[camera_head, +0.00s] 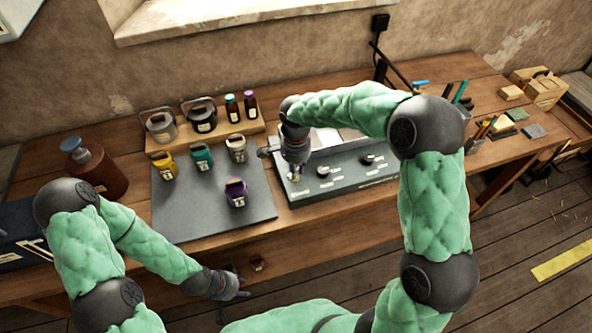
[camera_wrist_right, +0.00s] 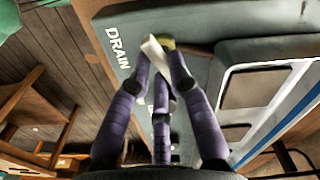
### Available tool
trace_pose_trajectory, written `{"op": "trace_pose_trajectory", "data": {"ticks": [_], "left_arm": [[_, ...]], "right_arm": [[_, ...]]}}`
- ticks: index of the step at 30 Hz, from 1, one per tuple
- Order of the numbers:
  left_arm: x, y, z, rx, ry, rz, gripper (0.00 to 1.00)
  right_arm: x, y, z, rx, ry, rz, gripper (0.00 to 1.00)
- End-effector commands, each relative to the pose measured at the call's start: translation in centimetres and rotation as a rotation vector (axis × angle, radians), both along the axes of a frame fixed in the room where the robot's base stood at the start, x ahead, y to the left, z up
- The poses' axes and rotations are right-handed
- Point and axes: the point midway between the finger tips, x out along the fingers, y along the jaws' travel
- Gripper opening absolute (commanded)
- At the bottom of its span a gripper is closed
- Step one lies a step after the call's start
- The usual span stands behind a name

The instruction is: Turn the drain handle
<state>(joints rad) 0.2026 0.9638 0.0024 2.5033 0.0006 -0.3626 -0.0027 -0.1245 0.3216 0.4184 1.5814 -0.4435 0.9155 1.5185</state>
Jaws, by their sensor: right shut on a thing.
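The drain handle (camera_wrist_right: 155,48), pale with a yellowish end, stands beside the white DRAIN lettering (camera_wrist_right: 117,47) on the grey-green panel (camera_head: 345,179). My right gripper (camera_wrist_right: 160,68) has its fingers closed around the handle in the right wrist view. My left gripper (camera_head: 237,285) hangs free in front of the table's front edge, away from the panel. Its finger opening is too small to judge.
A grey mat (camera_head: 190,222) with several small colored containers lies to the left. A brown bottle (camera_head: 93,170) stands further left. Tools and boxes (camera_head: 541,88) occupy the table's right end.

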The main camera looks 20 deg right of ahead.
Motion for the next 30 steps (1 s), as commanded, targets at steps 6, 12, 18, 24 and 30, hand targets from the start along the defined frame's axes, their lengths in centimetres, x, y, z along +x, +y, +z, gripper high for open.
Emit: {"op": "trace_pose_trajectory", "data": {"ticks": [6,12,18,24,30], "left_arm": [[0.0,0.0,-0.7,0.0,0.0,0.0,0.4],[0.0,0.0,-1.1,0.0,0.0,0.0,0.4],[0.0,0.0,-1.2,0.0,0.0,0.0,0.4],[0.0,0.0,-1.3,0.0,0.0,0.0,0.4],[0.0,0.0,-1.3,0.0,0.0,0.0,0.4]], "right_arm": [[0.0,0.1,0.0,0.0,-0.002,-0.183,0.0],[0.0,0.2,0.0,0.001,-0.002,-0.316,0.0],[0.0,0.2,0.0,0.0,-0.001,-0.4,0.0],[0.0,0.2,0.1,0.001,-0.002,-0.441,0.0],[0.0,0.2,0.1,0.001,-0.002,-0.45,0.0]]}}
